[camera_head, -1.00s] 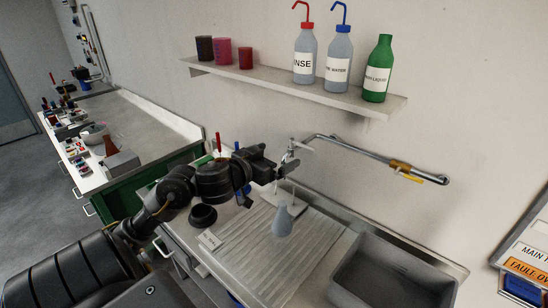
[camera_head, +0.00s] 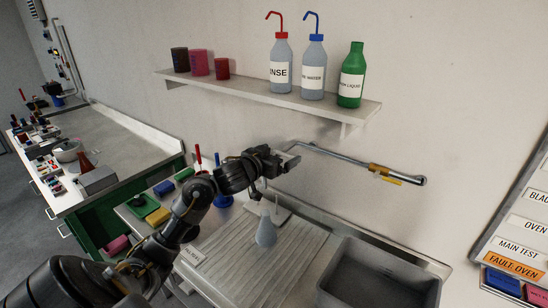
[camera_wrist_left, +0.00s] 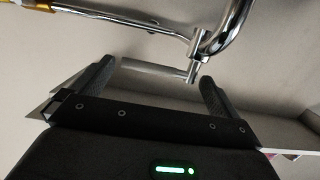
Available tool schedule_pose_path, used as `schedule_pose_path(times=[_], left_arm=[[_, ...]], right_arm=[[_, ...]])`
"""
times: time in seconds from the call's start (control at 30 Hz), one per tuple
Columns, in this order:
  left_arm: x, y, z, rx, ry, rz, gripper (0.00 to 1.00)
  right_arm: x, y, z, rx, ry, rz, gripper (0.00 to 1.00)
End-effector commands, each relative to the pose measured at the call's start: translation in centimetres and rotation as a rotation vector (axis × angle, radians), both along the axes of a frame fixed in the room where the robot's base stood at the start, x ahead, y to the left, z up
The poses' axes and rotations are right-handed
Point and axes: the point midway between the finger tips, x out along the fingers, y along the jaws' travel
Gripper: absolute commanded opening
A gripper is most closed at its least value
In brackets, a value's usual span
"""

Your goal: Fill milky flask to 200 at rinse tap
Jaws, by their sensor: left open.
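The milky flask (camera_head: 266,232), pale blue-grey and conical, stands upright on the ribbed draining board (camera_head: 222,260) left of the sink, below my left gripper (camera_head: 289,158). Its fill level and any marks cannot be read. My left gripper is open at the rinse tap on the wall, largely hiding the tap head in the head view. In the left wrist view, a thin metal lever of the tap (camera_wrist_left: 155,69) lies across the gap between my open fingers (camera_wrist_left: 155,84). The curved chrome tap pipe (camera_wrist_left: 234,28) is just beyond. My right gripper is not in view.
A grey sink basin (camera_head: 385,273) is at the right. A wall pipe with a brass valve and yellow lever (camera_head: 386,179) runs right of the tap. A shelf (camera_head: 285,95) with bottles and cups hangs above. Coloured blocks (camera_head: 157,216) lie left of the board.

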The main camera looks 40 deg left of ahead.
Motion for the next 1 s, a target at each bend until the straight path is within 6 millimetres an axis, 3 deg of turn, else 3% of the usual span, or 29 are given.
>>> schedule_pose_path(times=[0.17,0.47,1.0], left_arm=[[0.0,0.0,0.0,0.0,0.0,0.0,1.0],[0.0,0.0,0.0,0.0,0.0,0.0,0.62],[-0.4,0.4,0.3,0.002,0.002,-0.107,0.62]], right_arm=[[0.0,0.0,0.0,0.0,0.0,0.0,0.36],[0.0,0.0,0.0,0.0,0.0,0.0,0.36],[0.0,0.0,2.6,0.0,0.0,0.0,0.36]])
